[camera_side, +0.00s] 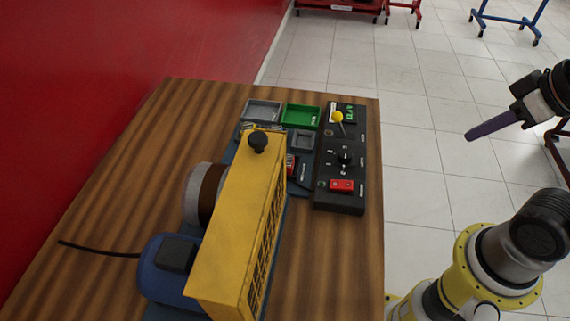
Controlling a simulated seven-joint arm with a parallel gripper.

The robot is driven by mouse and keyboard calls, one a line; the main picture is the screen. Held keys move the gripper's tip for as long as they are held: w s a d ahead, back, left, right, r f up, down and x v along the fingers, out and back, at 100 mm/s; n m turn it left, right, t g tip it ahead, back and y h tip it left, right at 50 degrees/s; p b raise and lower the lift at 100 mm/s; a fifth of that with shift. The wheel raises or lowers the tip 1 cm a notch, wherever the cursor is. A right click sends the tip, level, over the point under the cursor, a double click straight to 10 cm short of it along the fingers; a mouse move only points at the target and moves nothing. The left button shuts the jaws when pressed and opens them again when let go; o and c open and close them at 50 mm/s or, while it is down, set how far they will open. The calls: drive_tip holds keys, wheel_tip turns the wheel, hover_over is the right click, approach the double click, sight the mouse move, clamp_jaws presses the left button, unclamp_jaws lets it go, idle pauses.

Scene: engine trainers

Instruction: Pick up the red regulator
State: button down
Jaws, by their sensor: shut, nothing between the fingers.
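My gripper (472,136) is at the right of the picture, off to the right of the table and above the tiled floor. Its long purple fingers are shut together, with nothing between them, and point left toward the table. A small red part (291,165) shows beside the yellow housing, partly hidden by it. A red block (341,185) sits at the near end of the black control panel (340,202). I cannot tell which of the two is the red regulator. The gripper is well apart from both.
The wooden table (110,200) carries a tall yellow housing (235,220) with a black knob (258,142), a blue motor (165,285), a grey tray (262,111) and a green tray (300,116). A yellow lever knob (337,117) stands up from the panel. A red wall (120,60) borders the left.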

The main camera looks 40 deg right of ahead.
idle(0.3)
drive_tip(key=shift+c, duration=1.2)
unclamp_jaws()
